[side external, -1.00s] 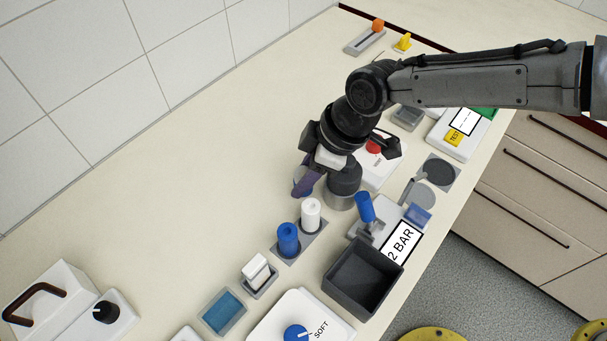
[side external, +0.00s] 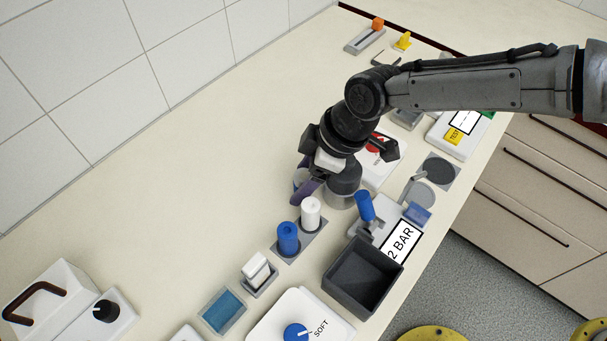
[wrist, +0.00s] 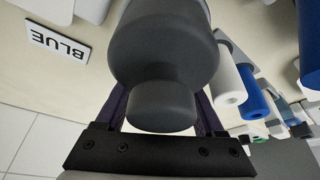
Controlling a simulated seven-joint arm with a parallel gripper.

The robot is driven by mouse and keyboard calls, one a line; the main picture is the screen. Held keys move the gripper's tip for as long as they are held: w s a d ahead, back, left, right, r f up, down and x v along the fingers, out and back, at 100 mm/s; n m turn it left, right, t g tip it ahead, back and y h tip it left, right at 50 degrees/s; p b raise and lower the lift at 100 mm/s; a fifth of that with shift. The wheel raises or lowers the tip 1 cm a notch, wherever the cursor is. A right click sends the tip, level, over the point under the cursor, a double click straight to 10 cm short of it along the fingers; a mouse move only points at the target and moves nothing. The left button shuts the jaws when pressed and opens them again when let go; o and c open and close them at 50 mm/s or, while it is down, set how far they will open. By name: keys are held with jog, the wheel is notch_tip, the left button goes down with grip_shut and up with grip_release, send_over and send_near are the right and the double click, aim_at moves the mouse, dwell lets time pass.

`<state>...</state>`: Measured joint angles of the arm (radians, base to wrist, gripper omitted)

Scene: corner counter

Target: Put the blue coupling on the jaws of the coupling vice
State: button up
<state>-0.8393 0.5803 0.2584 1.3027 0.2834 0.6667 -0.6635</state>
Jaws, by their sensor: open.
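A blue cylinder with a hole in its top (side external: 288,238), which looks like the blue coupling, stands upright in a grey holder beside a white one (side external: 310,213). The blue one also shows in the wrist view (wrist: 256,101). My gripper (side external: 318,193) is behind the white cylinder, at a large dark grey stepped round body. In the wrist view that body (wrist: 163,50) fills the middle between my open fingers and hides much beyond. Whether it is touched, I cannot tell. I cannot clearly pick out the vice jaws.
A grey device with a tilted blue handle (side external: 364,206) and a "2 BAR" sign (side external: 402,242) stands to the right. A dark open box (side external: 365,278) is in front of it. A "BLUE" label (wrist: 58,42) lies on the counter, whose left side (side external: 190,205) is clear.

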jog(key=v, duration=1.2)
jog(key=shift+r, duration=0.1)
jog(key=s+d+r+m+t+h, duration=0.1)
jog(key=d+r+m, duration=0.25)
jog(key=d, duration=0.85)
jog(key=s+d+r+m+t, duration=0.1)
jog(key=d+r+m, duration=0.3)
jog(key=d, duration=0.8)
jog(key=s+d+m+t+h, duration=0.1)
jog(key=s+d+m, duration=0.2)
jog(key=s+d, duration=0.6)
jog(key=d, duration=0.3)
jog(key=shift+d+r+m+t+h, duration=0.15)
jog(key=shift+r+m+t+h, duration=0.1)
jog(key=shift+m+t+h, duration=0.15)
jog(key=shift+o, duration=0.4)
jog(key=s+d+f+m+h, duration=0.1)
jog(key=s+d+f+m, duration=0.2)
jog(key=s+d, duration=0.3)
jog(key=shift+s+f+m+t+h, duration=0.35)
jog(key=shift+s+f, duration=0.25)
jog(key=shift+s, duration=0.55)
